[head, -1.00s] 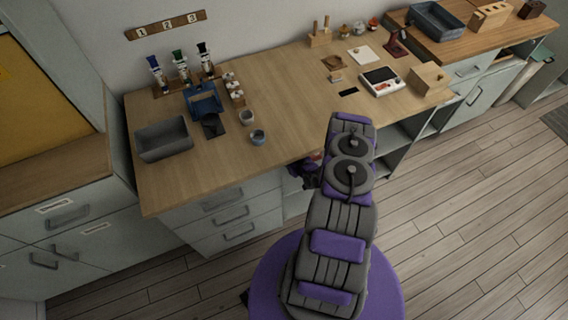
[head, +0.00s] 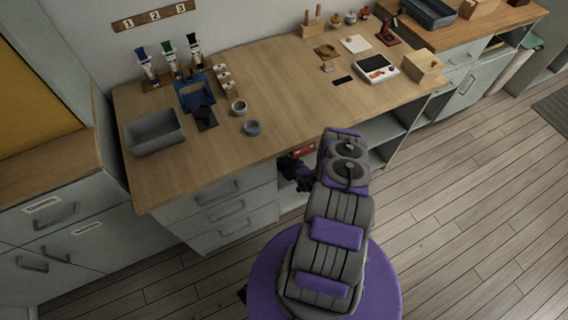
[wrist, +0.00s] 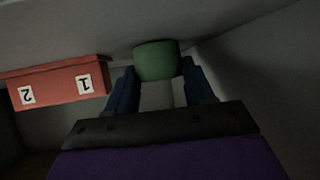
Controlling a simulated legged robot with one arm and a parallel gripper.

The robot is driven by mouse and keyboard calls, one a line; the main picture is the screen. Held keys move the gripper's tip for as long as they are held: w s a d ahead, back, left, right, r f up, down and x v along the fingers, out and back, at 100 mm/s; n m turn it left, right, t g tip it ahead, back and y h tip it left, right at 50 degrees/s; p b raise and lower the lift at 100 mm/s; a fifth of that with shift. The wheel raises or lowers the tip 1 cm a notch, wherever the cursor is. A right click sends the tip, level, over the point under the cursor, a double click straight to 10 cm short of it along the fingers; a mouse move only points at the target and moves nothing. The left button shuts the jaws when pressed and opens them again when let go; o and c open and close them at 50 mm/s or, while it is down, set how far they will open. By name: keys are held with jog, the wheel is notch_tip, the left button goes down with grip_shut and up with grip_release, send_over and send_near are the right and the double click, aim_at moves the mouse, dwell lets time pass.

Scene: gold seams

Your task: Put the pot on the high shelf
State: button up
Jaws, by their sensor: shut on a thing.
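A green pot (wrist: 157,61) shows in the wrist view at the fingertips, with one dark blue finger on each side. My gripper (wrist: 158,82) is shut on it. In the wrist view the pot's far end meets a grey surface at the top of the picture; I cannot tell whether it touches. In the head view my gripper (head: 292,168) is low at the open shelving under the bench, partly behind my arm, and the pot cannot be made out there. Which shelf is the high one cannot be told.
A red box (wrist: 60,82) with tags 1 and 2, upside down in the wrist view, is beside the pot. A red thing shows under the bench edge (head: 303,151). The wooden bench top (head: 280,85) above holds a grey tray (head: 155,133), cups and a scale (head: 377,69).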

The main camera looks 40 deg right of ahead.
jog(key=o, duration=1)
jog(key=shift+d, duration=0.2)
jog(key=shift+s, duration=0.1)
jog(key=p+v, duration=0.4)
jog(key=v, duration=0.7)
jog(key=shift+s+a+r, duration=0.1)
jog(key=shift+s+r, duration=0.1)
jog(key=shift+s, duration=0.15)
jog(key=shift+s, duration=0.1)
